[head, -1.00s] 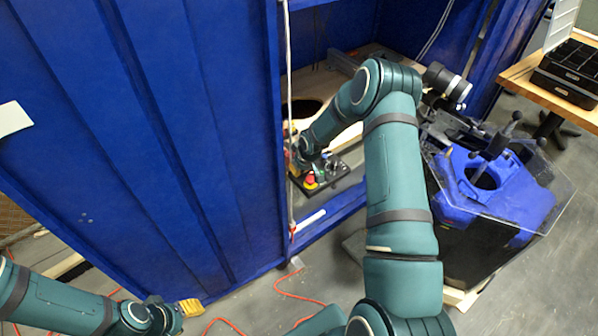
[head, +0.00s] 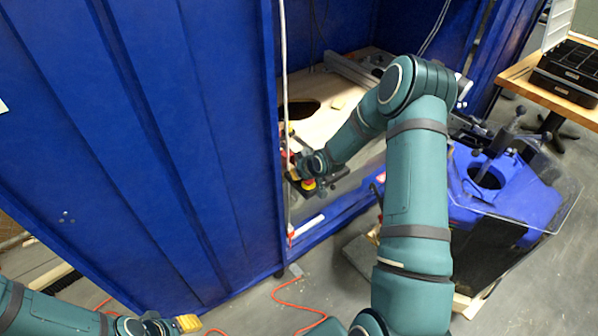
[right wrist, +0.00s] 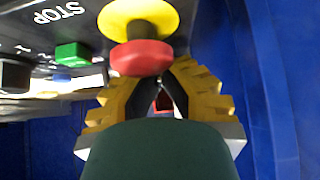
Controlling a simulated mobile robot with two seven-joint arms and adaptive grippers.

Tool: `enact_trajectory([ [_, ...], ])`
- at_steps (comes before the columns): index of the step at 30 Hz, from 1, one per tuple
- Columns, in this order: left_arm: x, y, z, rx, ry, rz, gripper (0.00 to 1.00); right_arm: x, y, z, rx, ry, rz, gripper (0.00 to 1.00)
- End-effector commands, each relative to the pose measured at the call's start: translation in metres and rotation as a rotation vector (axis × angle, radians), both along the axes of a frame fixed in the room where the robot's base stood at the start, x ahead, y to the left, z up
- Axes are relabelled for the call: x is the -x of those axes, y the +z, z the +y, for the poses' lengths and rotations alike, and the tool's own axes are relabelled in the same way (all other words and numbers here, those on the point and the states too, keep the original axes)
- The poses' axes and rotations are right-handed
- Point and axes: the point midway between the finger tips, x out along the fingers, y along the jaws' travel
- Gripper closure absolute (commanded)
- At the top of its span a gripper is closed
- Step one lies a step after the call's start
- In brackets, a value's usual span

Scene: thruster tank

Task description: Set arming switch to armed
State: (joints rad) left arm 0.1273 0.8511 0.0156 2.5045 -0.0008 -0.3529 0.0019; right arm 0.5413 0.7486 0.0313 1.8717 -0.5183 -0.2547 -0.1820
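The control panel (right wrist: 30,40) shows in the right wrist view, with STOP lettering, a red mushroom button (right wrist: 140,58) on a yellow base and a green button (right wrist: 72,54). A black knob or switch (right wrist: 14,75) sits at the left edge; I cannot tell whether it is the arming switch. My right gripper (right wrist: 165,82) is at the panel, its yellow fingers leaning towards each other just beside the red button, which hides their tips. A small red thing shows in the gap between them. My left gripper (head: 186,324) is low, partly cut off.
The panel stands inside a blue-walled enclosure (head: 180,130), near its opening edge. A blue machine (head: 510,195) with a clear sheet stands at right. A wooden table (head: 520,78) with a black case (head: 568,75) is at far right. An orange cord (head: 285,295) lies on the floor.

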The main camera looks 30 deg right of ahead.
Motion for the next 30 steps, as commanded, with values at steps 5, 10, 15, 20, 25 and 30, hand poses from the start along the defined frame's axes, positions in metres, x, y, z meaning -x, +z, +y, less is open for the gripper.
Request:
enact_trajectory([
  [5, 0.000, 0.000, 0.000, 0.000, 0.000, 0.000, 0.53, 0.000, 0.000, 0.000, 0.000, 0.000, 0.001, 0.84],
  [10, 0.000, 0.000, 0.000, 0.000, 0.000, 0.000, 0.53, 0.000, 0.000, 0.000, 0.000, 0.000, 0.001, 0.59],
  [15, 0.000, 0.000, 0.000, 0.000, 0.000, 0.000, 0.53, 0.000, 0.000, 0.000, 0.000, 0.000, 0.001, 0.59],
  [20, 0.000, 0.000, 0.000, 0.000, 0.000, 0.000, 0.53, 0.004, 0.006, -0.001, 0.001, -0.001, 0.000, 0.59],
  [25, 0.000, 0.000, 0.000, 0.000, 0.000, 0.000, 0.53, 0.021, 0.025, -0.003, 0.002, -0.001, -0.001, 0.59],
  [30, 0.000, 0.000, 0.000, 0.000, 0.000, 0.000, 0.53, 0.043, 0.051, -0.005, 0.002, -0.002, 0.000, 0.59],
])
